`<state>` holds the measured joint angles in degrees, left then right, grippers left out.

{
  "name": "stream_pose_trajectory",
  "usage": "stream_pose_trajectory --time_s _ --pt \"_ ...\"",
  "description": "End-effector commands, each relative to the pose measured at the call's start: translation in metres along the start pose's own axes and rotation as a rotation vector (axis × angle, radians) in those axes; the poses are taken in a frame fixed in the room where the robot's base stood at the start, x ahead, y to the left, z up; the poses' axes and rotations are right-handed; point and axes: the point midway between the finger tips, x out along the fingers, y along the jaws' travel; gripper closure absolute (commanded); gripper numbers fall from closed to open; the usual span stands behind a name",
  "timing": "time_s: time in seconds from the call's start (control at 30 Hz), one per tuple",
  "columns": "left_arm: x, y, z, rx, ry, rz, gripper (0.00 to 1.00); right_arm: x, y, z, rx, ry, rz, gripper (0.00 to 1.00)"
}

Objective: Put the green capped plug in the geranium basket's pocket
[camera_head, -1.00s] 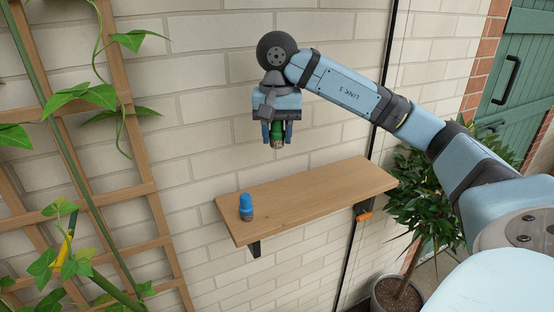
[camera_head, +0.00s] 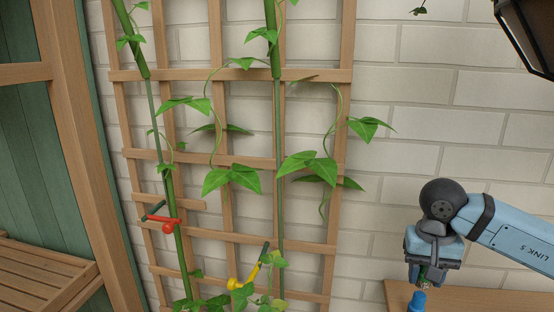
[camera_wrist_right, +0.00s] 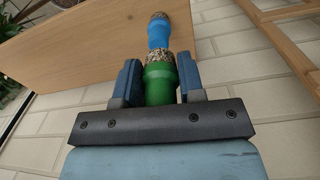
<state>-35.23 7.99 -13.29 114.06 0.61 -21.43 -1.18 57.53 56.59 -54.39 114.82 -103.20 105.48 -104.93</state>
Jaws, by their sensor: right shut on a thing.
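My right gripper (camera_head: 428,272) is shut on the green capped plug (camera_wrist_right: 160,82), which shows between the two blue fingers in the right wrist view. Its green cap is toward the palm and its speckled gravelly end points away. In the head view the plug is mostly hidden, with only a small part (camera_head: 425,272) showing under the gripper. A blue capped plug (camera_wrist_right: 158,32) stands on the wooden shelf (camera_wrist_right: 90,45); its top also shows in the head view (camera_head: 417,299). No geranium basket is in view. My left gripper is not in view.
A wooden trellis (camera_head: 228,165) with vines covers the middle of the head view. A red clip (camera_head: 168,226) and a yellow tool (camera_head: 240,284) are on it. A dark lantern-like fixture (camera_head: 530,35) hangs at top right. A slatted wooden bench (camera_head: 40,275) stands at left.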

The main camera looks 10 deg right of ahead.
Motion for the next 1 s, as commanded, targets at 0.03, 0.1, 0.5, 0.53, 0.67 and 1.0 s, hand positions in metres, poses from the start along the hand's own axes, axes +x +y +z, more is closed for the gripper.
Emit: stream_pose_trajectory --time_s 0.03,0.1,0.5,0.53,0.67,1.0 --pt "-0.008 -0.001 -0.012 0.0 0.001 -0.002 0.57 0.011 -0.015 0.01 -0.069 -0.007 0.002 0.87" --pt "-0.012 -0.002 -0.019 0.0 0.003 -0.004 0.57 0.03 -0.033 0.023 -0.156 -0.005 -0.002 0.87" --pt "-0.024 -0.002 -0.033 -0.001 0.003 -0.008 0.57 0.085 -0.078 0.07 -0.416 0.008 -0.029 0.87" --pt "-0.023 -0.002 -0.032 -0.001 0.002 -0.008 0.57 0.085 -0.078 0.071 -0.419 0.009 -0.029 0.87" --pt "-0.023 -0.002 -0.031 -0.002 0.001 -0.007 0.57 0.086 -0.078 0.07 -0.421 0.01 -0.028 0.87" --pt "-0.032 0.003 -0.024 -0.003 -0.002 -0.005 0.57 0.116 -0.072 0.087 -0.414 -0.005 -0.027 0.87"
